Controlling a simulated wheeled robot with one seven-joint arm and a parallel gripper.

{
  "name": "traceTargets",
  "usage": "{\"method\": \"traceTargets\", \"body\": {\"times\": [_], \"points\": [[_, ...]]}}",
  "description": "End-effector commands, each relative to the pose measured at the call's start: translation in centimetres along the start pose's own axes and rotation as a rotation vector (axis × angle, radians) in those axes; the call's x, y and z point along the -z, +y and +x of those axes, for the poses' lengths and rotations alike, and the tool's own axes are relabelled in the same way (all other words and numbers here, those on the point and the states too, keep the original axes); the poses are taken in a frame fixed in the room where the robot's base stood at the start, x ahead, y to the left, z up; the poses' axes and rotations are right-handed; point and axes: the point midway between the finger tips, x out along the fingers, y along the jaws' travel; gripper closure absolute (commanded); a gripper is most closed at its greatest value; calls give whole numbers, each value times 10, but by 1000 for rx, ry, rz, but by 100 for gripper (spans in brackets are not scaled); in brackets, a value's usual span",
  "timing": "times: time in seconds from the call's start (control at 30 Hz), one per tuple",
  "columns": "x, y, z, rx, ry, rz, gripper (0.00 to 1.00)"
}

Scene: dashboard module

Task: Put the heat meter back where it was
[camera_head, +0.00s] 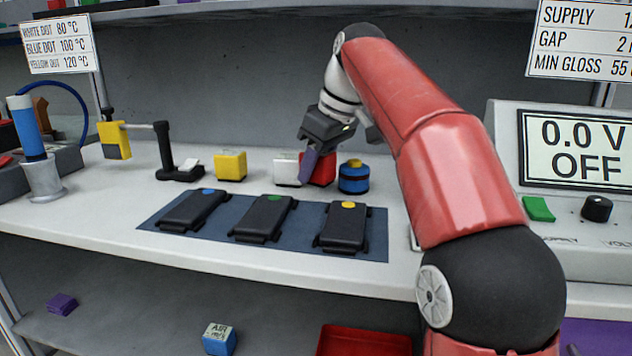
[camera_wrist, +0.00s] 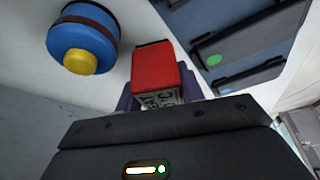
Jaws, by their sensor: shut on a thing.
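The heat meter appears to be the small red block (camera_head: 324,169), with a white label that is partly hidden, its letters ending in "C". It is near the back of the white bench, between a white block and a blue round container. In the wrist view the red block (camera_wrist: 155,70) sits between my purple fingers, one on each side. My gripper (camera_head: 314,165) reaches down from above and is shut on it. I cannot tell whether its base touches the bench.
The white block (camera_head: 286,169) is close left, the blue container (camera_head: 354,177) close right. A yellow block (camera_head: 230,165) stands further left. In front, a dark blue mat (camera_head: 376,245) holds three black modules. A lower shelf has a blue "AIR" box (camera_head: 219,339) and red tray (camera_head: 364,340).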

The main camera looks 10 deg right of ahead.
Motion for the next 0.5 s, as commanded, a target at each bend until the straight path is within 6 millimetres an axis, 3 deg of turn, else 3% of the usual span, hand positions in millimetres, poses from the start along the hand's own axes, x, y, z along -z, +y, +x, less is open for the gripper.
{"method": "traceTargets", "body": {"times": [0.13, 0.5], "points": [[-9, 0, 20, -1, 1, 0, 93], [-10, 0, 24, -1, 1, 0, 93]]}}
